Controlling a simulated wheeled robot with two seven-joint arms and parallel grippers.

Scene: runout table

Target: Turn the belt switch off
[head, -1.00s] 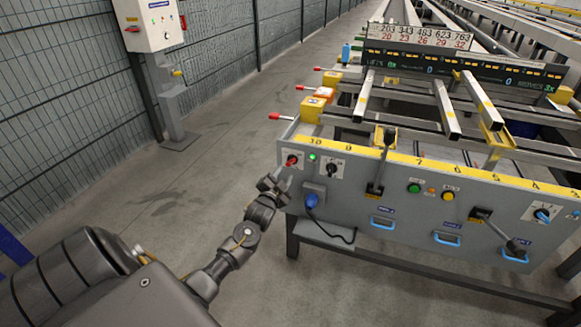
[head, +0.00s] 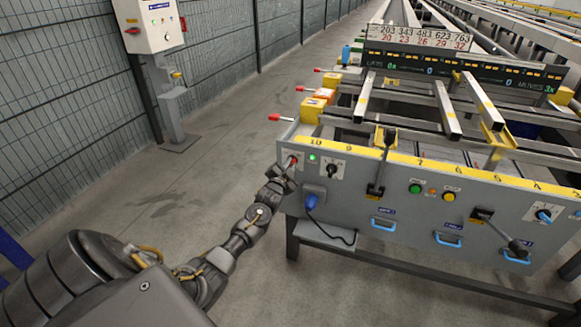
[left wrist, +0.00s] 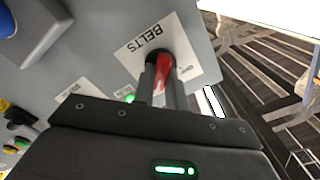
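The belt switch (head: 292,160) is a red handle at the left end of the grey control panel, beside a lit green lamp (head: 312,157). In the left wrist view its red handle (left wrist: 162,70) stands out from a white plate (left wrist: 186,50) marked BELTS. My left gripper (head: 284,172) is at the switch. Its two fingers (left wrist: 162,85) lie close on both sides of the red handle, with little gap, and appear shut on it. The fingers partly hide the handle. My right gripper is not in view.
Right of the switch are a black rotary knob (head: 332,171), a blue plug (head: 311,201) with a cable, a black lever (head: 376,186), and green (head: 414,188) and yellow (head: 448,195) buttons. A red-tipped rod (head: 281,117) juts out above. Open floor lies to the left.

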